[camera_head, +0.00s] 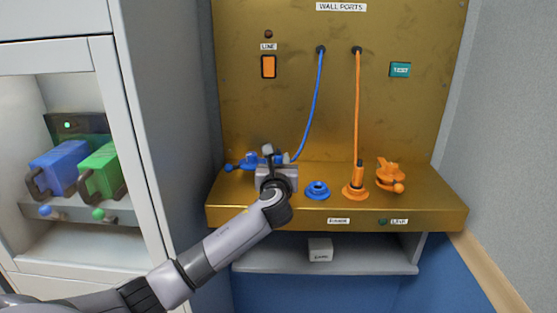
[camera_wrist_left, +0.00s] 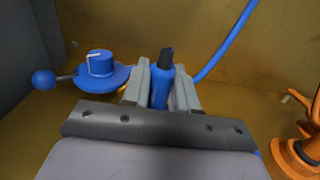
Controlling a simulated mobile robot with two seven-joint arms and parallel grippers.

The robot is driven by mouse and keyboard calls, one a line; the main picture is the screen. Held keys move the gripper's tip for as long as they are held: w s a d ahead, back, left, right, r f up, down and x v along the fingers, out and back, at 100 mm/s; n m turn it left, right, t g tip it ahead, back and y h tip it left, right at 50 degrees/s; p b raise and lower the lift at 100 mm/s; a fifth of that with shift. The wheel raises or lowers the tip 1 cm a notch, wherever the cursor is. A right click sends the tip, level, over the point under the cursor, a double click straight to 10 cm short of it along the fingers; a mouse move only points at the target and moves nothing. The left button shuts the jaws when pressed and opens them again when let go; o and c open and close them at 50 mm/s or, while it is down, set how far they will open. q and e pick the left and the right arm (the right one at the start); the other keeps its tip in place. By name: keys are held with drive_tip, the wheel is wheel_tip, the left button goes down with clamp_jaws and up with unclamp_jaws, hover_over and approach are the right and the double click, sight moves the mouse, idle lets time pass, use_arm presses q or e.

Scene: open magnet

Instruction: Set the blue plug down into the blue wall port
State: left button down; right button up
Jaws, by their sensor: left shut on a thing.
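My left gripper (camera_head: 272,163) reaches over the brass ledge and is shut on the blue plug (camera_wrist_left: 160,88), which stands between its fingers with a dark top. In the head view the gripper mostly hides the plug. The blue wall port (camera_head: 317,190) is a round blue ring on the ledge, to the right of my gripper and apart from it. Nothing sits in the port. A blue cord (camera_head: 320,90) runs from the wall panel down to the plug. My left gripper also shows in the left wrist view (camera_wrist_left: 163,72). My right gripper is out of view.
A blue valve with a ball handle (camera_wrist_left: 98,68) is close left of my gripper. An orange plug (camera_head: 358,174) stands in an orange port (camera_head: 355,193), with an orange valve (camera_head: 391,175) to its right. The brass ledge (camera_head: 435,213) has a free front strip.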

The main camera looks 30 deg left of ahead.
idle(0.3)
use_arm(q)
drive_tip(key=c, duration=0.8)
unclamp_jaws()
drive_tip(key=shift+v, duration=3.55)
drive_tip(key=shift+s+f, duration=0.1)
drive_tip(key=shift+s, duration=0.05)
